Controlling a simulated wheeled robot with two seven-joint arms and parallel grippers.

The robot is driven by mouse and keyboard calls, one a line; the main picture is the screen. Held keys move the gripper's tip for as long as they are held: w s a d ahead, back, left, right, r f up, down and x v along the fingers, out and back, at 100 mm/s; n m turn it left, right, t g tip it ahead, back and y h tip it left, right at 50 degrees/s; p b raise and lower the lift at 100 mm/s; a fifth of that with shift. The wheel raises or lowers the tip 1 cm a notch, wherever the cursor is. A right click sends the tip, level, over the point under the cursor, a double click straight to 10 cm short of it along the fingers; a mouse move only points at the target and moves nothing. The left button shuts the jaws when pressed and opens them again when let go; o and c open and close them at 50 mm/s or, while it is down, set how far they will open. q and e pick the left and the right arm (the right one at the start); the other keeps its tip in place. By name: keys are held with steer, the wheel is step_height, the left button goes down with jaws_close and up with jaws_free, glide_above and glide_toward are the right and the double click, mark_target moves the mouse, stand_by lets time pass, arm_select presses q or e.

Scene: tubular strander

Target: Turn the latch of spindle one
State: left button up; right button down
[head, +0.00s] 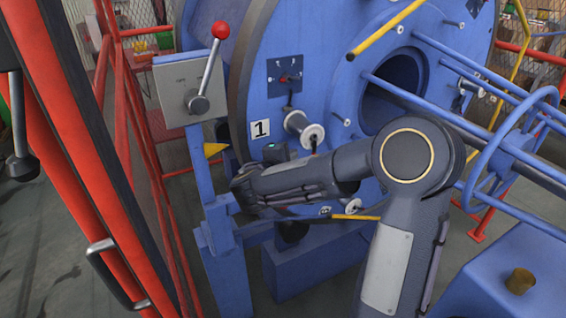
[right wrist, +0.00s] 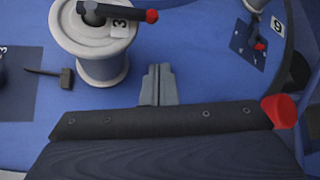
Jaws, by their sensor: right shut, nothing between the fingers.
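The blue disc (head: 262,100) carries a white plate with the number 1 (head: 260,129). Beside it, a pale spool-like spindle (head: 303,128) sticks out, below a dark square plate (head: 286,76) with a small red part. My right gripper (head: 243,187) is low in front of the disc, left of the forearm; its fingertips are hard to make out in the head view. In the right wrist view its fingers (right wrist: 157,72) are shut and empty. A white spool (right wrist: 92,45) with a dark red-tipped handle (right wrist: 118,12) and the number 3 is just beyond them, apart. My left gripper is not in view.
A grey box (head: 182,88) with a red-knobbed lever (head: 209,65) stands on a blue post left of the disc. Red railing (head: 135,130) runs at the left. Blue tubes (head: 450,112) and a hoop extend at the right. Another dark plate (right wrist: 250,43) shows in the right wrist view.

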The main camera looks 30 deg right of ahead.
mark_target(315, 146)
steer(key=s, duration=0.1)
steer(key=s+d+r, duration=0.1)
steer(key=s, duration=0.1)
steer(key=shift+s+d+r+p, duration=0.15)
steer(key=shift+s+p, duration=0.15)
steer(key=shift+p, duration=0.05)
steer(key=shift+s+n+p, duration=0.15)
steer(key=shift+n+p, duration=0.15)
steer(key=shift+p, duration=0.15)
steer(key=shift+s+r+n+g+y+p, duration=0.1)
steer(key=shift+s+n+g+y+p, duration=0.1)
steer(key=shift+n+g+y+p, duration=0.25)
